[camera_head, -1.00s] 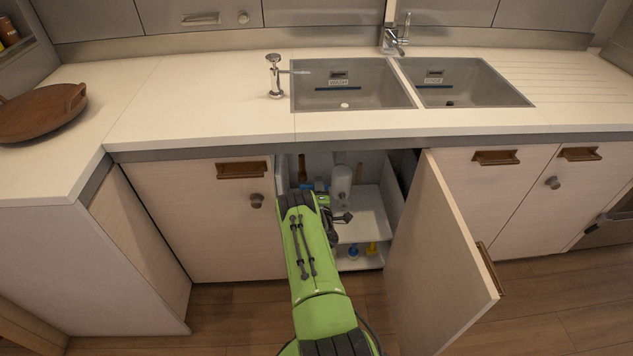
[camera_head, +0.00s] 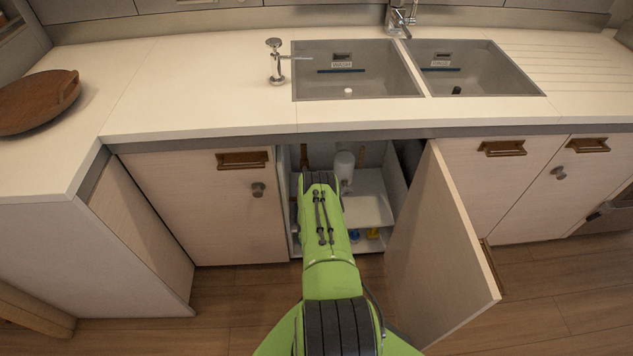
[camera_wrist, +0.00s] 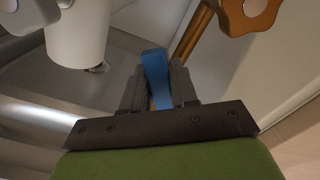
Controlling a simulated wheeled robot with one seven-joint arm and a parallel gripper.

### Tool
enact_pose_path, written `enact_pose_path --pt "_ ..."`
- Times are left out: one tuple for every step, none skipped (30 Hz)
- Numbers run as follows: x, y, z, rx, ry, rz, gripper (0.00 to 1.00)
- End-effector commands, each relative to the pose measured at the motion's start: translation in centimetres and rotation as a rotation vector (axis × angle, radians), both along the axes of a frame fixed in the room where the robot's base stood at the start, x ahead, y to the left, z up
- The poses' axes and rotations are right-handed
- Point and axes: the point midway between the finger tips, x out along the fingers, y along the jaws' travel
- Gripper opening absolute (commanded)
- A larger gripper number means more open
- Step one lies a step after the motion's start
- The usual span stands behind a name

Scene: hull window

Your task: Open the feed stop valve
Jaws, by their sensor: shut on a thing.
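In the wrist view my gripper (camera_wrist: 157,80) is shut on a blue lever (camera_wrist: 153,63), which sits between its two dark fingers. The lever looks like the handle of the feed stop valve; the valve body is hidden. A copper pipe (camera_wrist: 192,35) rises just right of the lever. In the head view my green arm reaches into the open cabinet (camera_head: 375,205) under the sink, and it hides my gripper and the lever.
A white cylinder (camera_wrist: 77,32) hangs left of my gripper, and an orange-brown knob (camera_wrist: 250,12) is at upper right. The open cabinet door (camera_head: 440,245) stands right of my arm.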

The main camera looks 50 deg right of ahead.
Motion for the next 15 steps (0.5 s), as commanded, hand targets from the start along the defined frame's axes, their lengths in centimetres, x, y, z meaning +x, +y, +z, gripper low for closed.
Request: enact_pose_path --pt "0.1 0.2 -0.3 0.030 -0.028 0.000 0.00" --pt "0.2 0.3 -0.4 0.050 -0.051 0.000 0.00" --pt "0.3 0.4 -0.5 0.074 -0.079 0.000 0.00" --pt "0.4 0.5 -0.6 0.092 -0.100 0.000 0.00" --pt "0.5 0.5 -0.6 0.111 -0.121 0.000 0.00" --pt "0.6 0.6 -0.7 0.134 -0.147 0.000 0.00" --pt "0.7 0.7 -0.7 0.153 -0.168 0.000 0.00" --pt "0.8 0.8 -0.8 0.170 -0.186 0.000 0.00" --pt "0.9 0.9 -0.8 0.192 -0.212 0.000 0.00" --pt "1.0 1.0 -0.9 0.208 -0.230 0.000 0.00" --pt "1.1 1.1 -0.9 0.223 -0.247 0.000 0.00" --pt "1.2 1.2 -0.9 0.244 -0.270 0.000 0.00" --pt "1.3 1.3 -1.0 0.257 -0.285 -0.001 0.00" --pt "1.3 1.3 -1.0 0.271 -0.301 -0.001 0.00" --pt "1.4 1.4 -1.0 0.288 -0.320 -0.001 0.00"
